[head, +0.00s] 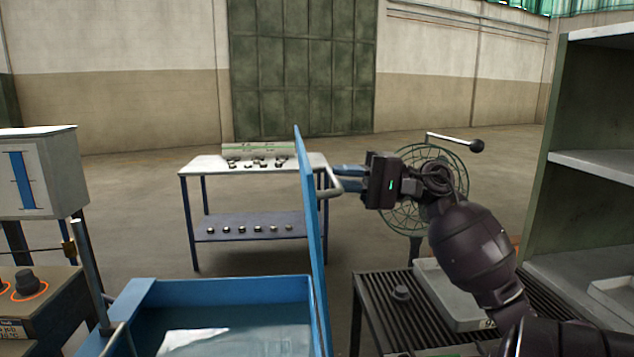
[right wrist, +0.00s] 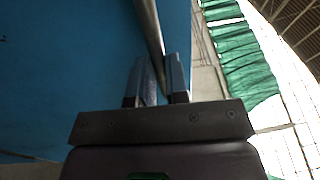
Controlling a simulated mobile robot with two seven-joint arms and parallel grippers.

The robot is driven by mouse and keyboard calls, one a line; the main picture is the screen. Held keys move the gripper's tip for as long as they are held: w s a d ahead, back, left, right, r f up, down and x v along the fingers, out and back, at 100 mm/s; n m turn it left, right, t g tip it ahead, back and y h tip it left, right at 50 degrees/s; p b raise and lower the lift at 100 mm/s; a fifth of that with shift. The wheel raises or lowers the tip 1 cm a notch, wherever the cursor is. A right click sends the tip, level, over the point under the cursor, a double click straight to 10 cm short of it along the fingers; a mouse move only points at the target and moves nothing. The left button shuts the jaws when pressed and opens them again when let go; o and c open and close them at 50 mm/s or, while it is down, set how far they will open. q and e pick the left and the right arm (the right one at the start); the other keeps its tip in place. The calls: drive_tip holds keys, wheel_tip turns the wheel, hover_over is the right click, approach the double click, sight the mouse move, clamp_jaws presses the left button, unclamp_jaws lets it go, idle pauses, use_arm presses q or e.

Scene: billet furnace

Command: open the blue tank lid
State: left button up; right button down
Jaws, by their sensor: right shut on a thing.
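The blue tank lid (head: 311,220) stands near upright at the right side of the blue tank (head: 215,291), seen almost edge-on in the head view. The tank is uncovered and grey-blue liquid with a bright reflection shows inside. My right gripper (head: 338,178) is at the lid's right face, shut on the lid's metal handle (head: 327,187). In the right wrist view the handle bar (right wrist: 149,35) runs between the two fingers (right wrist: 157,82), with the blue lid (right wrist: 65,75) filling the left. My left gripper is not in view.
A slatted table (head: 370,308) with a grey tray (head: 452,294) is below my right arm. A green fan (head: 408,222) stands behind the gripper. A shelf (head: 575,150) is at the right. A control box with knobs (head: 38,305) is at the left.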

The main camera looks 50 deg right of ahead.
drive_tip(key=shift+s+d, duration=0.45)
drive_tip(key=shift+s, duration=0.05)
drive_tip(key=c, duration=1.1)
unclamp_jaws()
drive_tip(key=b+v, duration=0.1)
drive_tip(key=v, duration=0.9)
drive_tip(key=shift+s+d+f, duration=0.2)
drive_tip(key=shift+s, duration=0.1)
